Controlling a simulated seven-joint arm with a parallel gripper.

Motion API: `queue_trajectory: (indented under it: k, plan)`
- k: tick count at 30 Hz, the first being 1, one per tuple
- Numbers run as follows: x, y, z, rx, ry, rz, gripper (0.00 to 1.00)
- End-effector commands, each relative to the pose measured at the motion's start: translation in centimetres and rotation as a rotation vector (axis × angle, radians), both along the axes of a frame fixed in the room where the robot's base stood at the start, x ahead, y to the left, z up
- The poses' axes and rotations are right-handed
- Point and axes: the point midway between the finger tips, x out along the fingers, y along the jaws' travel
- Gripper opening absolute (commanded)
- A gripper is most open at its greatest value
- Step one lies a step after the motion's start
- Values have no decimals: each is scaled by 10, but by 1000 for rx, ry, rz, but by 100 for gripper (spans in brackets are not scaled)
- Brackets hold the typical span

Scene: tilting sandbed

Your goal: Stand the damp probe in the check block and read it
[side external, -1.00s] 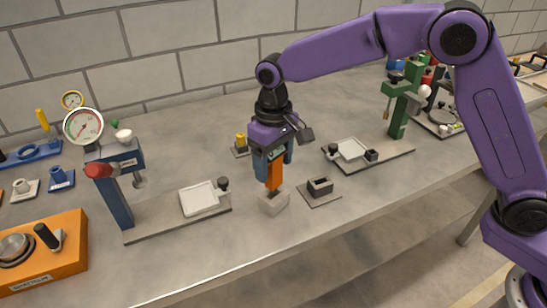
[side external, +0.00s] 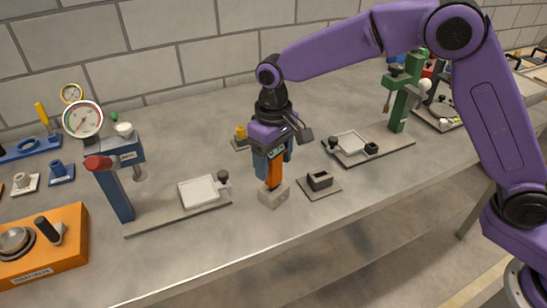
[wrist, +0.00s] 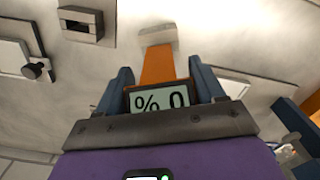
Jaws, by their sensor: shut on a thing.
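The damp probe (side external: 273,174) is orange with a small grey display. It stands upright between the blue fingers of my gripper (side external: 272,166), which is shut on it. The check block (side external: 272,197) is a pale grey block on the bench, directly under the probe. The probe's lower end meets the block's top; how deep it sits is hidden. In the wrist view the probe (wrist: 157,66) runs down to the check block (wrist: 158,35). Its display (wrist: 160,100) shows "% 0".
A dark slotted holder (side external: 320,180) on a small plate is right of the block. A blue press stand (side external: 115,190) with a white tray (side external: 204,190) is left. A green stand (side external: 400,105) is behind right. The bench's front edge is close by.

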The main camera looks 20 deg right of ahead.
Motion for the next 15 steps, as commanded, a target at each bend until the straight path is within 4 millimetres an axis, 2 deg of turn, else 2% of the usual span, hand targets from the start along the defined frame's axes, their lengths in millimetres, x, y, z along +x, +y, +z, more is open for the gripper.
queue_trajectory:
  k: [15]
  plan:
    - [0,0,-13,0,1,0,41]
